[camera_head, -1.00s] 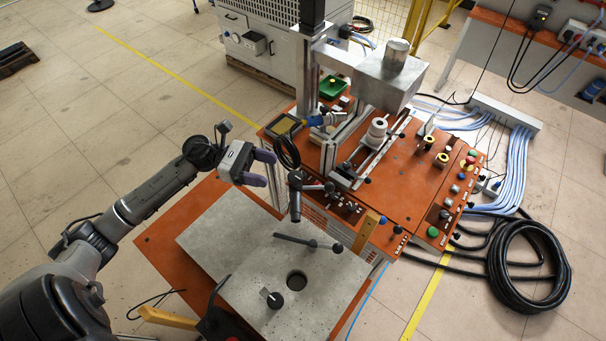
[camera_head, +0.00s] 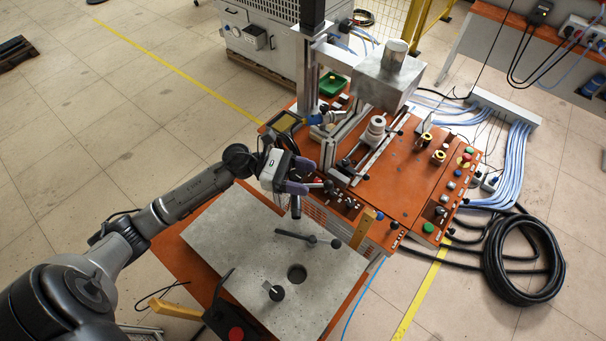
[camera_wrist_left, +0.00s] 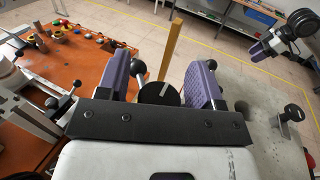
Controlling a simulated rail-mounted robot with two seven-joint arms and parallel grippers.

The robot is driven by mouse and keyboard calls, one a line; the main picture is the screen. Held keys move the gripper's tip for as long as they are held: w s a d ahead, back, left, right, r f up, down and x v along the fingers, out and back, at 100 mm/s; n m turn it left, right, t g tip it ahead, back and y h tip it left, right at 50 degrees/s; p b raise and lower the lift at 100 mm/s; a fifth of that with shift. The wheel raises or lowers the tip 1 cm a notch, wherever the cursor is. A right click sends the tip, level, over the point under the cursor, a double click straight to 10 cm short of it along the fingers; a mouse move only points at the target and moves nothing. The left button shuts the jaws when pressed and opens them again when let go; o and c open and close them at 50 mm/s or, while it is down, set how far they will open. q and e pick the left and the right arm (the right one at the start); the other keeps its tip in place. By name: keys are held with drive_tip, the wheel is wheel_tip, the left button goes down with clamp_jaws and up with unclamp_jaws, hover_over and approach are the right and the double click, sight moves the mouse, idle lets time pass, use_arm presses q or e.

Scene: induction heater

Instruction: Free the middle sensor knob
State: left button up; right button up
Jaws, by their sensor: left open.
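My left gripper (camera_head: 301,176) is open, with its purple fingers around the top of the upright sensor post (camera_head: 296,207) beside the orange machine. In the left wrist view a round black knob with a white line (camera_wrist_left: 160,93) lies between the two spread fingers (camera_wrist_left: 162,72). I cannot tell whether either finger touches it. A black ball knob (camera_wrist_left: 138,66) shows close to the left finger. Which of these is the middle sensor knob is not clear. In the head view the gripper hides most of the post's top.
The grey plate (camera_head: 225,240) in front carries a black lever (camera_head: 310,239), a round hole and a black knob (camera_head: 275,292). A wooden post (camera_head: 363,228) stands beyond the fingers. The orange panel (camera_head: 410,180) holds several buttons. Black cable (camera_head: 525,297) is coiled on the floor.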

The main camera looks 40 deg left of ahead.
use_arm(q)
drive_tip(key=c, duration=0.9)
drive_tip(key=shift+o, duration=0.2)
